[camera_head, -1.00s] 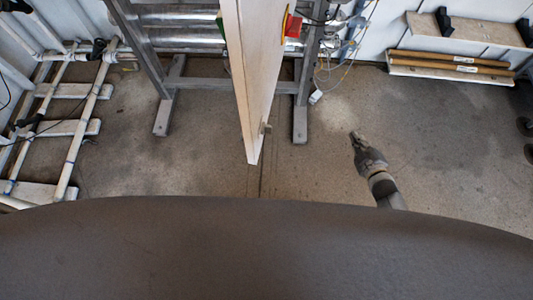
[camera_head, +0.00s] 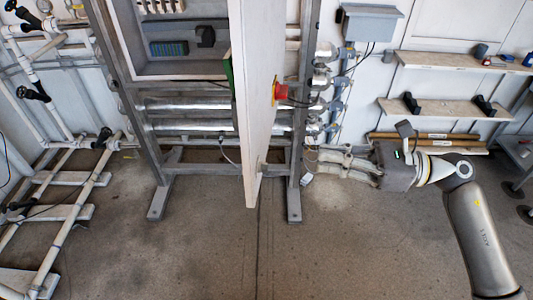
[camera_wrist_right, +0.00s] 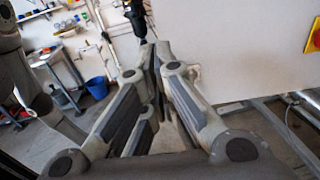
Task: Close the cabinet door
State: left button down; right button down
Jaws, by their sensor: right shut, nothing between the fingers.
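The cabinet (camera_head: 112,50) stands at the upper centre-left of the head view, with its inside showing. Its white door (camera_head: 258,120) stands open, swung out towards me and seen nearly edge-on. A red knob on a yellow plate (camera_head: 277,92) sits on the door's right face. My right gripper (camera_head: 312,158) is to the right of the door, its shut fingers pointing left towards it, with nothing between them. In the right wrist view the shut fingers (camera_wrist_right: 152,55) are in front of the white door panel (camera_wrist_right: 235,50); whether they touch it I cannot tell. My left gripper is out of view.
A grey metal frame (camera_head: 305,100) carries the cabinet and silver pipes. White pipework (camera_head: 75,170) stands at the left. Wall shelves (camera_head: 450,62) are at the right. The concrete floor (camera_head: 330,240) in front is clear. A blue bucket (camera_wrist_right: 97,86) shows in the right wrist view.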

aim_at(252, 150)
jog(key=a+p, duration=0.1)
jog(key=a, duration=0.2)
jog(key=w+a+p, duration=0.1)
jog(key=a, duration=0.2)
jog(key=a+p, duration=0.2)
jog(key=a, duration=0.2)
jog(key=shift+w+a+r, duration=0.1)
jog(key=shift+w+r, duration=0.1)
jog(key=shift+r, duration=0.05)
jog(key=shift+w+a+f, duration=0.15)
jog(key=shift+a+f, duration=0.1)
jog(key=shift+a, duration=0.6)
